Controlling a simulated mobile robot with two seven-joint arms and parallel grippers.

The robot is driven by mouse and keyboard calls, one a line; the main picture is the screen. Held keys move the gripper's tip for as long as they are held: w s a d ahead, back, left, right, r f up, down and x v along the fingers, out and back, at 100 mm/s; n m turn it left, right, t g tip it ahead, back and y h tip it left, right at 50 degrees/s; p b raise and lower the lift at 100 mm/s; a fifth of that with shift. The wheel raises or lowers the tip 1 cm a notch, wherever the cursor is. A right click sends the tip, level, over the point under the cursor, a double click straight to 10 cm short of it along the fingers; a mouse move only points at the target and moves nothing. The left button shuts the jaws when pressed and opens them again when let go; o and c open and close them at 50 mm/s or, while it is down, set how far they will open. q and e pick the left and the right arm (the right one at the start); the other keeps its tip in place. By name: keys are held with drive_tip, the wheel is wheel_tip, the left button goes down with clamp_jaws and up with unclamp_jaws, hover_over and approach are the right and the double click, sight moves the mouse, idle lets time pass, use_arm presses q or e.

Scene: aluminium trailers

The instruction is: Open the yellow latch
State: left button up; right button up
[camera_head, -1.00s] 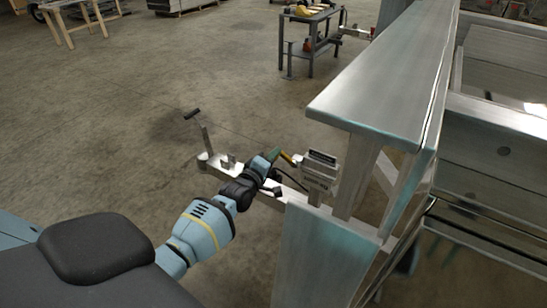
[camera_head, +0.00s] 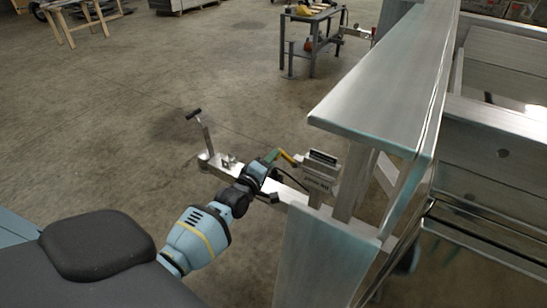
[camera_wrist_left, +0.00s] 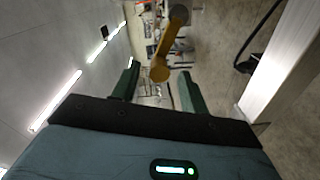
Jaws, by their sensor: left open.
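The yellow latch (camera_head: 288,157) is a short angled lever beside a grey metal box on the trailer's tongue. In the left wrist view the yellow latch (camera_wrist_left: 166,50) hangs from a round grey pivot, its lower end in the gap between my fingertips. My left gripper (camera_head: 271,157) is at the latch's left in the head view. In the left wrist view my left gripper (camera_wrist_left: 158,72) is open, with a green finger on each side of the latch's end. I cannot tell whether either finger touches it. My right gripper is out of view.
The metal box (camera_head: 320,170) and the trailer's upright frame (camera_head: 385,75) stand close on the right. The tongue (camera_head: 227,170) runs left under my wrist, with a black-handled crank (camera_head: 204,133) at its end. A dark cart (camera_head: 312,40) stands far behind on open concrete floor.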

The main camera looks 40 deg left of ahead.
use_arm(q)
drive_tip(key=shift+s+d+r+p, duration=0.1)
drive_tip(key=shift+s+p, duration=0.1)
drive_tip(key=shift+s, duration=1.15)
drive_tip(key=shift+s+d+r+p, duration=0.1)
drive_tip(key=shift+s+p, duration=0.05)
drive_tip(key=shift+s, duration=1.2)
drive_tip(key=shift+f, duration=0.1)
